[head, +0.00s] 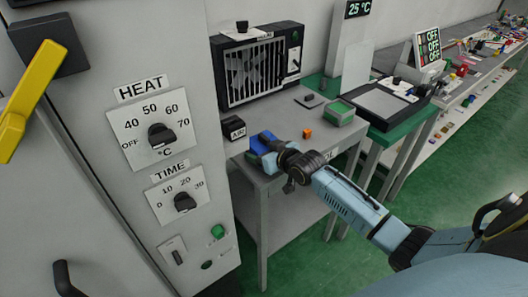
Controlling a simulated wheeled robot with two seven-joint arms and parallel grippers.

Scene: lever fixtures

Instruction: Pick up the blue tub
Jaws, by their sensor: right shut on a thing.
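The blue tub (262,137) is at the left front part of the grey table, close to the tall grey cabinet. My right gripper (272,148) reaches in from the right and is shut on the tub. The gripper's wrist hides part of the tub, and I cannot tell whether the tub touches the tabletop. My left gripper is not in view.
On the grey table (331,144) are a small orange cube (307,133), a green-topped box (341,112) and a black AIR block (234,128). A barred fan box (258,68) stands behind. The cabinet (110,190) with HEAT and TIME dials fills the left.

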